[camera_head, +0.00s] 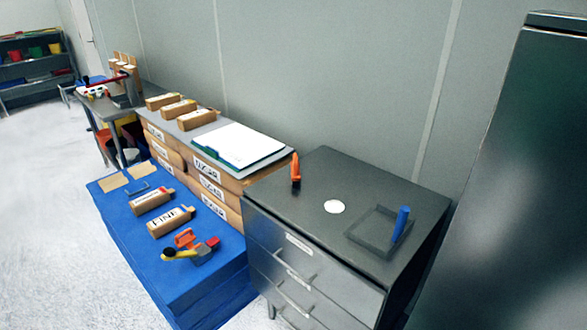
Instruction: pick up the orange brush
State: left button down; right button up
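An upright orange object (296,170) with a dark lower part stands on the top of the dark grey cabinet, near its back left side. A small orange piece (186,238) lies on the blue platform at the lower left. A tool with a yellow end, a grey middle and a red end (192,253) lies just in front of it. I cannot tell for sure which orange thing is the brush, as bristles are too small to make out. Neither of my grippers shows in the head view.
The dark cabinet top (300,205) also bears a white disc (334,207) and a square tray (362,240) with a blue upright piece (401,222). The blue platform (135,225) holds cardboard boxes. A tall dark locker (510,180) stands at right. Floor is clear at left.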

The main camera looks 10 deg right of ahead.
aim_at(295, 174)
jog(key=i+j, duration=0.15)
jog(key=i, duration=0.25)
jog(key=i+j, duration=0.1)
jog(key=i, duration=0.25)
jog(key=i+j, duration=0.15)
jog(key=i, duration=0.25)
